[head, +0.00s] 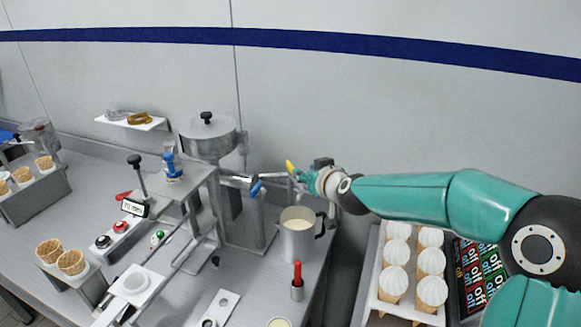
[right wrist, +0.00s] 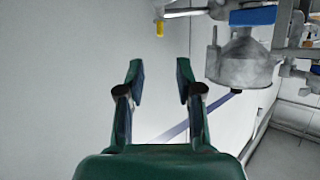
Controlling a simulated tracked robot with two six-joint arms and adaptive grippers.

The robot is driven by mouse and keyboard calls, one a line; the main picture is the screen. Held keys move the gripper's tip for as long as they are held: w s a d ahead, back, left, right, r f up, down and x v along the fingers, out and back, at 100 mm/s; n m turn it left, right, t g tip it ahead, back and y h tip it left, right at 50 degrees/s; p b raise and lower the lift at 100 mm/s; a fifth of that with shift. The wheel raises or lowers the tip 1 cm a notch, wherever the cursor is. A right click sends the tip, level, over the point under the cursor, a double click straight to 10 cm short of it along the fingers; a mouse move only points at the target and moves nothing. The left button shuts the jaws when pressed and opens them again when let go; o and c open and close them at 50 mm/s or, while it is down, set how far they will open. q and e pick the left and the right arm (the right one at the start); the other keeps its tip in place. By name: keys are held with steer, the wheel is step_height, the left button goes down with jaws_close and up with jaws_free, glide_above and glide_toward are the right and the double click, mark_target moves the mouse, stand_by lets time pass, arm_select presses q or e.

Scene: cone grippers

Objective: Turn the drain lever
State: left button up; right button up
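A steel machine with a round lidded tank (head: 208,137) stands at the back of the counter. A pipe runs right from it, with a blue handle (head: 256,188) and a yellow-tipped part (head: 290,167); I cannot tell which is the drain lever. In the right wrist view, the yellow part (right wrist: 160,27) and blue part (right wrist: 253,15) lie beyond the fingertips. My right gripper (head: 303,178) is close to the yellow part at the pipe's right end. Its fingers (right wrist: 160,72) are apart with nothing between them. My left gripper is not in view.
A steel jug of cream-coloured liquid (head: 297,241) stands below the right gripper. A red-handled tool (head: 297,272) stands in front of it. Filled white-topped cones (head: 396,252) sit in a tray at right. Empty cones (head: 70,262) stand at left. A wall is behind.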

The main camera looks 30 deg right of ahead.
mark_target(292, 166)
steer(key=p+x, duration=0.1)
steer(key=x, duration=1)
steer(key=shift+f, duration=0.1)
steer(key=shift+c, duration=0.3)
jaws_close()
